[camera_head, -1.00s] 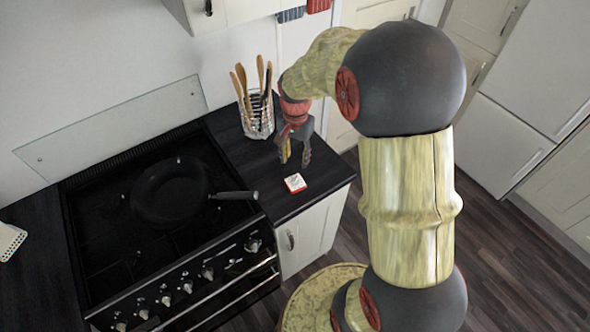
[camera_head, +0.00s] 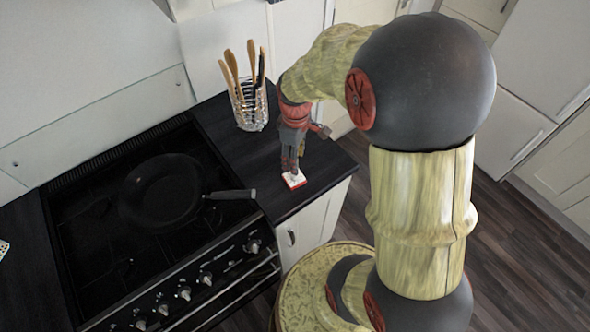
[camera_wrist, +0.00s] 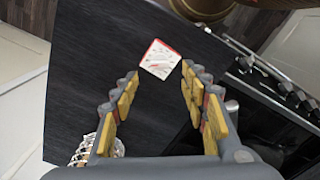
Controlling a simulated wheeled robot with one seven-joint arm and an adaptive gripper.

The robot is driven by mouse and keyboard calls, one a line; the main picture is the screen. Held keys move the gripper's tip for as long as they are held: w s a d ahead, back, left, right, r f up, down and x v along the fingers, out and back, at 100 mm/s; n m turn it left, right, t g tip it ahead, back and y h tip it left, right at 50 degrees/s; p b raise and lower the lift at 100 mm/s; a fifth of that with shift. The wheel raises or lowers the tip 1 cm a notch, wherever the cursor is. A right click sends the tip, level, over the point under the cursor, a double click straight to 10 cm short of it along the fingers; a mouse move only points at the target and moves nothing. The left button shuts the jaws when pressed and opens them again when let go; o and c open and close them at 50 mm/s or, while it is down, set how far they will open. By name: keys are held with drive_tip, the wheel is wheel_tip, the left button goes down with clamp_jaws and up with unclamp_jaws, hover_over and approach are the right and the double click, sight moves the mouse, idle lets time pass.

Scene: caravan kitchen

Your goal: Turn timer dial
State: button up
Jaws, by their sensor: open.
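The timer (camera_head: 294,180) is a small white-faced square block with red sides, lying on the black worktop near its front edge. In the wrist view the timer (camera_wrist: 160,58) shows its white face with dark markings, just beyond the fingertips and between their lines. My gripper (camera_head: 291,168) points down over the timer in the head view and covers part of it. In the wrist view my gripper (camera_wrist: 158,80) is open, with yellow-padded fingers apart and nothing between them. I cannot tell whether a fingertip touches the timer.
Worktop around the timer is clear.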

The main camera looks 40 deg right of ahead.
wheel_tip(320, 180, down, 8)
drive_tip(key=shift+r+b, duration=0.1)
drive_tip(key=shift+b, duration=0.55)
drive_tip(key=c, duration=0.3)
drive_tip(key=c, duration=0.8)
drive_tip(key=shift+c, duration=0.3)
drive_tip(key=shift+m, duration=0.4)
drive_tip(key=m+p, duration=0.1)
drive_tip(key=m, duration=0.1)
drive_tip(key=shift+a+r+m, duration=0.1)
drive_tip(key=shift+m, duration=0.3)
drive_tip(key=m+p, duration=0.1)
drive_tip(key=m, duration=0.2)
